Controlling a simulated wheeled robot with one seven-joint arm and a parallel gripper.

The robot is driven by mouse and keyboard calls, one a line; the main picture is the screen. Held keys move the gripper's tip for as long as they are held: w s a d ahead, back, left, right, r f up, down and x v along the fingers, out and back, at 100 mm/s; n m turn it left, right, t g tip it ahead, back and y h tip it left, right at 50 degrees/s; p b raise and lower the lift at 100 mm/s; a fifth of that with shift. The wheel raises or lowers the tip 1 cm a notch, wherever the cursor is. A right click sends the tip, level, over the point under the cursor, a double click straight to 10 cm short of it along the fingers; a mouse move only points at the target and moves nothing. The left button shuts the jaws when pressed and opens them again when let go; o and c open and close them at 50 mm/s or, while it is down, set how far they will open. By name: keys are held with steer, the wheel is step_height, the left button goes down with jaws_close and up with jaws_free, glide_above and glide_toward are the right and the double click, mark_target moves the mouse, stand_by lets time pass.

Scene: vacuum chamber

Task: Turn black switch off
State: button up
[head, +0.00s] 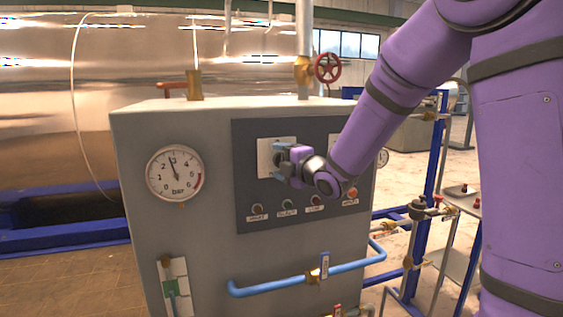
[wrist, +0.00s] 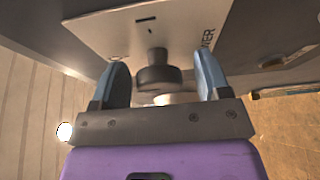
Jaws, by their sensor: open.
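The black switch (wrist: 157,76) is a round dark knob on a pale plate (wrist: 100,36) in the wrist view. My gripper (wrist: 163,80) is open, with one blue finger on each side of the knob and a visible gap to both. In the head view my gripper (head: 282,161) is at the switch plate (head: 264,150) on the dark panel (head: 250,215), and the knob is hidden behind it. Part of a label shows on the plate beside the right finger. The knob's exact setting is hard to tell.
A row of small labelled buttons (head: 287,204) lies below my gripper. A pressure gauge (head: 175,173) is on the cabinet (head: 210,270) at left. A red valve wheel (head: 327,67) and a brass fitting (head: 194,85) stand on top. A blue pipe (head: 280,284) runs below the panel.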

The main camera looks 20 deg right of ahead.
steer(key=shift+s, duration=0.1)
steer(key=v, duration=1)
steer(key=shift+s, duration=0.3)
steer(key=shift+d, duration=0.15)
